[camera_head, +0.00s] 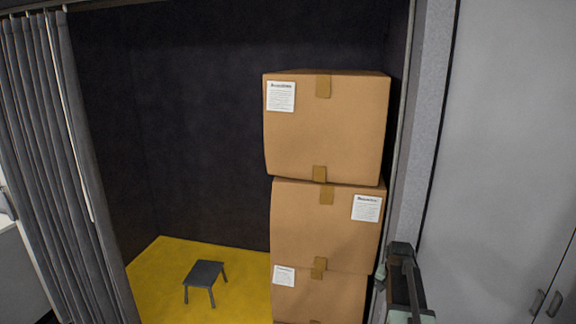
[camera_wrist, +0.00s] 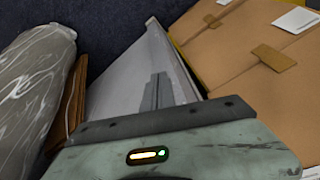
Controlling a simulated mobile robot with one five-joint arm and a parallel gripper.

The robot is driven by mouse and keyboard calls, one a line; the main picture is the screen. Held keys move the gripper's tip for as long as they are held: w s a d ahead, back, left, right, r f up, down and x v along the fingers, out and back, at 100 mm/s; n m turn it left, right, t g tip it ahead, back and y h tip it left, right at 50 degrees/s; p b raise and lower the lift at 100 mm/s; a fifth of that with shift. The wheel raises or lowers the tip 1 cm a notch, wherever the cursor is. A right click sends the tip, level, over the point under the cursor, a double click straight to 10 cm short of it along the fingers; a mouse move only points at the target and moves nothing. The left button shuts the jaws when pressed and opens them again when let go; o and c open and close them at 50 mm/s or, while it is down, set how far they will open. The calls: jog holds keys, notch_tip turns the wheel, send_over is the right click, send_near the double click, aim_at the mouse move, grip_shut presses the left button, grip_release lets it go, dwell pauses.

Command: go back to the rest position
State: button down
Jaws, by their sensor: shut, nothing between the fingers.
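My gripper (camera_wrist: 165,122) shows at the bottom of the wrist view as a worn grey-green body with a dark front edge and a small lit indicator. It is shut and holds nothing. In the head view, part of my arm stands at the lower right, in front of the right edge of a dark alcove and just right of the stacked boxes. The fingertips cannot be made out clearly there.
Stacked cardboard boxes (camera_head: 325,130) stand in the alcove; cardboard (camera_wrist: 250,60) also shows in the wrist view. A small dark stool (camera_head: 205,275) stands on yellow floor (camera_head: 165,265). A grey curtain (camera_head: 50,150) hangs left. A wrapped roll (camera_wrist: 35,95) lies left in the wrist view.

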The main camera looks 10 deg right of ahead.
jog(key=s+a+f+n+g+b, duration=0.1)
jog(key=s+a+f+n, duration=0.1)
jog(key=a, duration=0.9)
jog(key=s+a+f+n+y+b, duration=0.1)
jog(key=s+a+n, duration=0.3)
jog(key=a, duration=0.7)
jog(key=s+a+f+n+g+b, duration=0.1)
jog(key=s+a+f+n+b, duration=0.2)
jog(key=a, duration=0.8)
jog(key=shift+s+f+n+g+y, duration=0.35)
jog(key=shift+s+f+n, duration=0.2)
jog(key=shift+s, duration=0.2)
